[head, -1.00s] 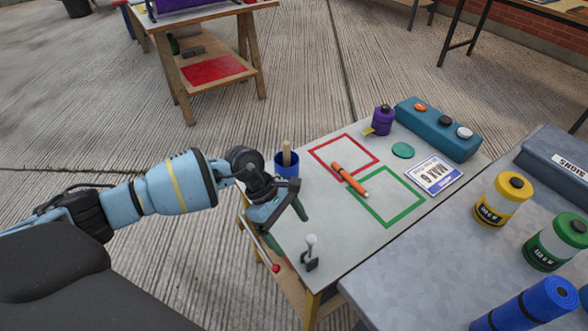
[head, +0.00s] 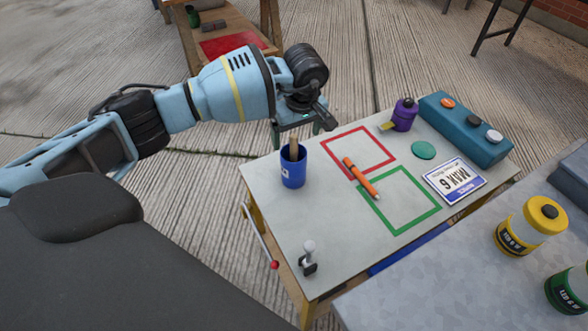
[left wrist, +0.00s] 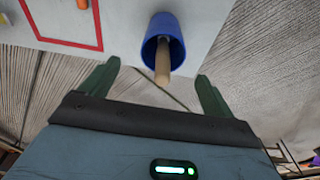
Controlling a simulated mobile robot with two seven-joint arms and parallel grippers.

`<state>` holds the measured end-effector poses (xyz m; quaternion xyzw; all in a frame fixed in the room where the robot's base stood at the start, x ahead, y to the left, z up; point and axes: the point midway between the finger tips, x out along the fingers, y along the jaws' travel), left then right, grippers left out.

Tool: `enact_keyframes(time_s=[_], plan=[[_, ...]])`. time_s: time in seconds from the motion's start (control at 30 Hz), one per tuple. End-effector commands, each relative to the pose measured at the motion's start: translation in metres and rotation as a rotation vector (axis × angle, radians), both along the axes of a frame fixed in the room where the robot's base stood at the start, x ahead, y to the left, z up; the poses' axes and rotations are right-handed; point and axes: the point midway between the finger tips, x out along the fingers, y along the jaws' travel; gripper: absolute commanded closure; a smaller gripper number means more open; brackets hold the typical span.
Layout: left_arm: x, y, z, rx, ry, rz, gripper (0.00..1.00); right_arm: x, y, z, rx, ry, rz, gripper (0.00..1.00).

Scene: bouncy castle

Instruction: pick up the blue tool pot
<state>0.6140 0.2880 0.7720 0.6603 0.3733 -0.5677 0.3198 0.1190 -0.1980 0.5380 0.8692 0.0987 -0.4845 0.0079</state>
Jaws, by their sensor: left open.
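The blue tool pot (head: 293,172) stands upright near the far left edge of the small white-topped table, with a wooden handle (head: 294,147) sticking out of its top. My left gripper (head: 302,130) is above and just beyond the pot. In the left wrist view the pot (left wrist: 157,29) is ahead of my open left fingers (left wrist: 158,82), roughly midway between their lines. The wooden handle (left wrist: 162,66) points towards the gripper. The fingers look apart from the pot and hold nothing. My right gripper is in neither view.
The table top (head: 300,218) also carries an orange marker (head: 360,177), a purple pot (head: 404,114), a teal button box (head: 465,130), a MAX 6 card (head: 455,180) and a small lever (head: 308,258). A grey table (head: 440,290) with yellow and green canisters is at right.

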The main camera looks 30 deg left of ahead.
Motion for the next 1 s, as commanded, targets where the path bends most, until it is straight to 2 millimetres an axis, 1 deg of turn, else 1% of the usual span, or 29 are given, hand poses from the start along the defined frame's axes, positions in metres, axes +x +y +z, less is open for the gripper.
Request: enact_keyframes(time_s=[0.03, 0.17, 0.27, 0.47, 0.6, 0.7, 0.87, 1.0], plan=[[0.0, 0.0, -0.003, 0.0, 0.001, 0.0, 0.12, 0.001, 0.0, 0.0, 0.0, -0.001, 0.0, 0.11], [0.0, 0.0, -0.004, -0.001, 0.0, 0.0, 0.12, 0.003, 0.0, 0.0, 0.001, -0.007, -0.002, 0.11], [-0.001, 0.001, -0.009, -0.002, 0.001, 0.0, 0.12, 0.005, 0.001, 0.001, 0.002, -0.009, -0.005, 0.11], [-0.005, 0.003, -0.035, -0.003, 0.003, 0.001, 0.12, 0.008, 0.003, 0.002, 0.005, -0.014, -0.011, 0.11], [-0.003, 0.006, -0.052, -0.002, 0.001, 0.001, 0.12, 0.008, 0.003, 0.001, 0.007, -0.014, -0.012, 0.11], [-0.002, 0.006, -0.056, -0.002, 0.0, 0.001, 0.12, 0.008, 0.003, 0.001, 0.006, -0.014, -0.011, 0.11], [-0.002, 0.006, -0.055, -0.002, -0.001, 0.001, 0.12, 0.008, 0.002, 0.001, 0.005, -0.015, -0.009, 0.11], [-0.002, 0.006, -0.055, -0.002, -0.001, 0.001, 0.3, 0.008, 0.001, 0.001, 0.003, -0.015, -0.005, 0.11]])
